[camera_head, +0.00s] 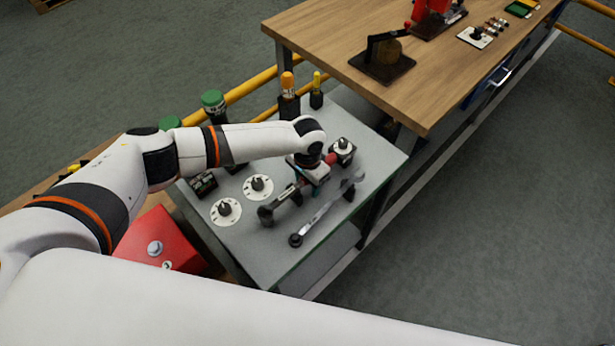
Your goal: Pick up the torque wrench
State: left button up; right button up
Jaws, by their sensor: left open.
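My left gripper (311,183) is open and points down over the grey tabletop (300,262), at the end of my left arm. Below it lies a dark-handled tool (282,203), which looks like the torque wrench. Its dark grip points to the lower left, and the gripper hides its middle. I cannot tell whether the fingers touch it. Beside it, to the lower right, lies a long silver wrench (325,212) with a dark round near end and an open jaw at its far end. My right gripper is not in view.
Two white dials with dark knobs (226,210) (258,187) lie left of the tools. A similar knobbed piece (343,148) stands behind. Screwdrivers (288,98) and a green-capped bottle (213,103) stand at the back. A wooden bench (400,30) adjoins; a red box (160,240) is lower left.

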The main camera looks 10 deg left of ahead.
pick_arm(q)
grip_shut()
jog(key=shift+r, duration=0.1)
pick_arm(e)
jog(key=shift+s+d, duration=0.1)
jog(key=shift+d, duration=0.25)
pick_arm(q)
jog(key=shift+w, duration=0.1)
